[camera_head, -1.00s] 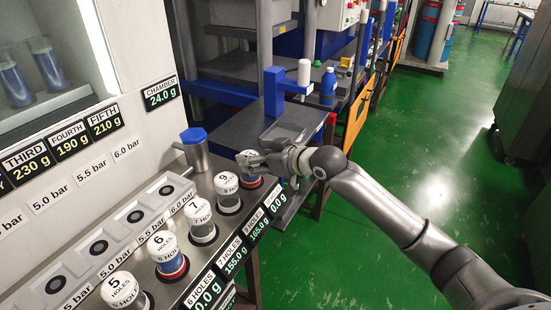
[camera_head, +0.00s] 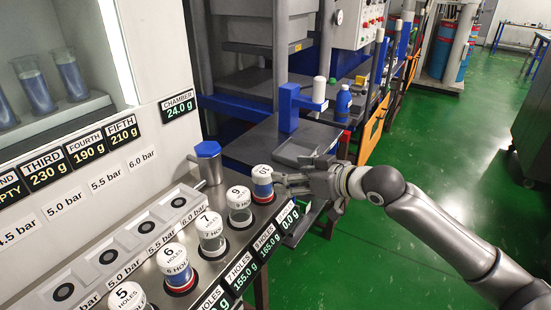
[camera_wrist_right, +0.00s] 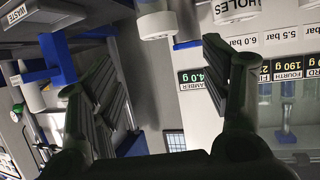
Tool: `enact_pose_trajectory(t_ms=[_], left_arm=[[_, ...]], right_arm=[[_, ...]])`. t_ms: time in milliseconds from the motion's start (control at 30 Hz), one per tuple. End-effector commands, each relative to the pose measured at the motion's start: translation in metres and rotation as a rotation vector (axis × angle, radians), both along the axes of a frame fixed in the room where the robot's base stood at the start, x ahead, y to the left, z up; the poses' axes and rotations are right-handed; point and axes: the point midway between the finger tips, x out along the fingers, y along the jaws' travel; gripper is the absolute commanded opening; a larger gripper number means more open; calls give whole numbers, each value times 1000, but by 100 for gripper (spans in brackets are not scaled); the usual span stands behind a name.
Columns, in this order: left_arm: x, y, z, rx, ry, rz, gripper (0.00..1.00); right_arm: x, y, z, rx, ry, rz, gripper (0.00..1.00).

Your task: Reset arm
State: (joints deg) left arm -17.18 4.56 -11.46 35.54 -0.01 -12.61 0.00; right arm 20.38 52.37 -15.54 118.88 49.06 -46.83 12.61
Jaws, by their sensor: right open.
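My right gripper (camera_head: 284,186) is just right of the farthest capped drum (camera_head: 262,186) in the head view. In the right wrist view the gripper (camera_wrist_right: 150,65) has its two fingers spread, with nothing between them. The farthest drum has a white cap and blue and red contents, and stands upright in the row; I cannot tell whether a fingertip touches it. Nearer in the row stand a clear drum (camera_head: 240,212), the 7 drum (camera_head: 211,236), the blue-filled 6 drum (camera_head: 177,268) and the 5 drum (camera_head: 127,299). My left gripper is not in view.
A blue-topped metal cylinder (camera_head: 210,166) stands behind the row. Weight displays line the bench front, one reading 155.0 g (camera_head: 245,277). A blue stand (camera_head: 289,108) and blue bottle (camera_head: 343,102) are farther back. Green floor (camera_head: 400,270) is open at right.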

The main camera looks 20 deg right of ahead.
Motion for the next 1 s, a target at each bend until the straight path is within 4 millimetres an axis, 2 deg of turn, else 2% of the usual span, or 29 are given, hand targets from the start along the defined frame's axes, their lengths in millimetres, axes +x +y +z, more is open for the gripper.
enact_pose_trajectory(t_ms=[167, 267, 367, 500, 567, 700, 800, 1000], left_arm=[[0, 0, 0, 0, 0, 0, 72], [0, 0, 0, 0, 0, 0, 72], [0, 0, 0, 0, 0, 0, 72], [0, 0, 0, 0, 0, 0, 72], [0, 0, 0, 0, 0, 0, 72], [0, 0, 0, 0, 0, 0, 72], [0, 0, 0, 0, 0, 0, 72], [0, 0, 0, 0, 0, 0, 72]], right_arm=[[-3, 3, -7, -4, 10, 3, 71], [-15, 15, -33, -21, 51, 10, 71], [-39, 32, -76, -53, 123, 14, 71], [-89, 51, -140, -112, 248, -4, 71], [-113, 56, -163, -134, 304, -21, 71], [-172, 60, -206, -183, 445, -76, 71], [-211, 57, -228, -213, 542, -123, 71], [-279, 48, -252, -258, 713, -209, 71]])
